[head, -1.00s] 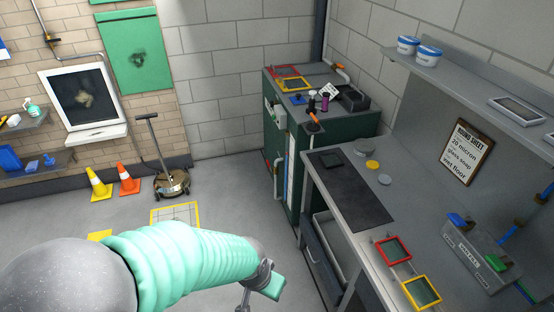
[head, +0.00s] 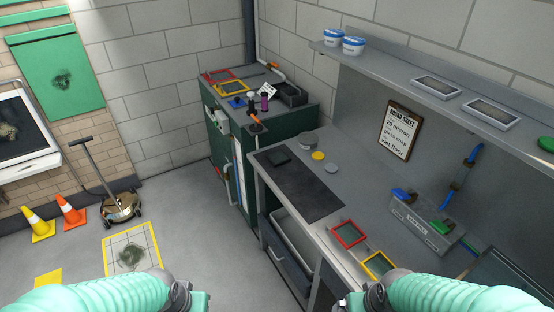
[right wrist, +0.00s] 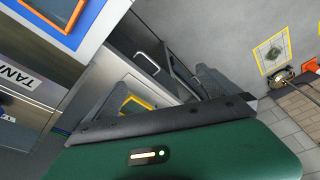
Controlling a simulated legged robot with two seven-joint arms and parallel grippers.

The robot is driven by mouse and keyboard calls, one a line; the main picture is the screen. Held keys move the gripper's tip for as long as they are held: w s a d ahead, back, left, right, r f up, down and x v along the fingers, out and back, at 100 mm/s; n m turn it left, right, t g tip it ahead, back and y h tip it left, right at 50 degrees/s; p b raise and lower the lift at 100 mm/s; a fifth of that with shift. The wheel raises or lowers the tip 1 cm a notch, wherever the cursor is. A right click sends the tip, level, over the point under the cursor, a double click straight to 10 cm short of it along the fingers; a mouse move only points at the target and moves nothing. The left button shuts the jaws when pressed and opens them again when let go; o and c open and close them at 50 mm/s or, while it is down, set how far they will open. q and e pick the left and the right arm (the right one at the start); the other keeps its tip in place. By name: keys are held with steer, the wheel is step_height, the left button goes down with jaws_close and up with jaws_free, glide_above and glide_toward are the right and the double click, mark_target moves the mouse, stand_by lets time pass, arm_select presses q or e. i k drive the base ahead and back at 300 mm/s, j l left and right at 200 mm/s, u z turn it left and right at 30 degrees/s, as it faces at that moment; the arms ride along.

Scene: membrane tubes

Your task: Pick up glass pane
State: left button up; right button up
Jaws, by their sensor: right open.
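No object is clearly marked as the glass pane. A dark, glassy panel with a pale edge (head: 500,272) lies at the lower right of the head view, partly cut off by the frame and my right arm. My left gripper (head: 196,302) is at the bottom edge, mostly cut off, so its jaws cannot be read. My right gripper (head: 352,303) is low in front of the bench, near the yellow frame. In the right wrist view its two grey fingers (right wrist: 160,88) stand apart with nothing between them.
The grey bench (head: 290,228) holds a black mat (head: 298,185), a red frame (head: 348,234), a yellow frame (head: 378,265) and a grey rack (head: 422,224). A shelf (head: 390,70) overhangs it. A green cabinet (head: 232,150) stands behind. The floor at left is mostly open.

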mark_target(278, 158)
steer(key=i+j+z, duration=0.1)
steer(key=i+j, duration=0.15)
steer(key=i+j+z, duration=0.15)
steer(key=i+j, duration=0.2)
steer(key=i+j+z, duration=0.1)
steer(key=i+j, duration=0.25)
steer(key=i+j+z, duration=0.1)
steer(key=i+j, duration=0.25)
steer(key=i+j+z, duration=0.15)
steer(key=i+j, duration=0.2)
steer(key=i+j+z, duration=0.1)
steer(key=i+j, duration=0.15)
steer(key=j, duration=0.2)
steer(key=i+j+z, duration=0.1)
steer(key=i+j, duration=0.15)
steer(key=j, duration=0.2)
steer(key=i+j+z, duration=0.15)
steer(key=j, duration=0.3)
steer(key=i, duration=0.1)
